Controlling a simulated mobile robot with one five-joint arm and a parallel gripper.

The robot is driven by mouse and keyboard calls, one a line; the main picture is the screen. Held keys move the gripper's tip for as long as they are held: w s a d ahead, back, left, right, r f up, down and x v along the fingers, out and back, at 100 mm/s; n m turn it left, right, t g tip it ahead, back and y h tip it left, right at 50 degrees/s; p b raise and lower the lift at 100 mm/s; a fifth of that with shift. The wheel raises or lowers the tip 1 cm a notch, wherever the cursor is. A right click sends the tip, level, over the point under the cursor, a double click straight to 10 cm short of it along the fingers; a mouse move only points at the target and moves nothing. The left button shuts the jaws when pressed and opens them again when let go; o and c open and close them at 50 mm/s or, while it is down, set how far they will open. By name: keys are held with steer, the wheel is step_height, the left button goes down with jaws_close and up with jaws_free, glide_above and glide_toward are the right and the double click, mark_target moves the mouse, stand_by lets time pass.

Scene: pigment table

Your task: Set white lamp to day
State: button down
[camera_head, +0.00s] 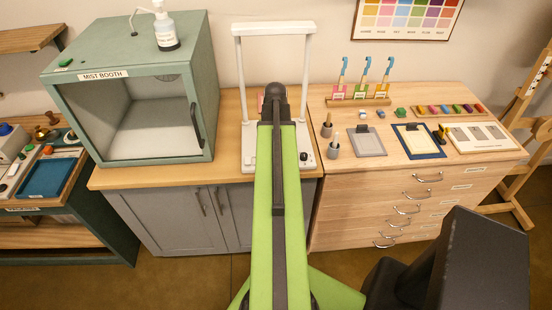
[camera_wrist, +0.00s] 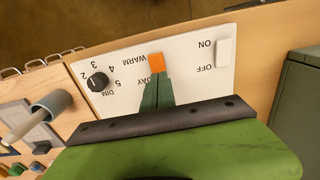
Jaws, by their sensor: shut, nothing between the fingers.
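The white lamp (camera_head: 245,90) stands on the wooden counter in the head view, with two posts, a top bar and a flat white base. In the wrist view its control panel (camera_wrist: 195,72) appears upside down. An orange switch piece (camera_wrist: 156,63) sits beside the WARM label. The DAY label (camera_wrist: 157,82) is partly covered by my fingers. My gripper (camera_wrist: 158,80) is shut and empty, its dark green fingertips at the DAY-side edge of the orange piece. I cannot tell whether they touch. In the head view my arm hides the fingertips and part of the base.
The panel also has a white ON/OFF rocker (camera_wrist: 224,52) and a black DIM dial (camera_wrist: 97,82). A green mist booth (camera_head: 150,115) stands left of the lamp. Grey cups (camera_head: 333,150), trays and brushes occupy the drawer cabinet top (camera_head: 395,165) to the right.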

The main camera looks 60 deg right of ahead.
steer(key=shift+f+b, duration=0.45)
steer(key=shift+f, duration=0.15)
step_height(320, 180, up, 7)
steer(key=p, duration=0.7)
steer(key=shift+r, duration=0.15)
steer(key=shift+s, duration=0.1)
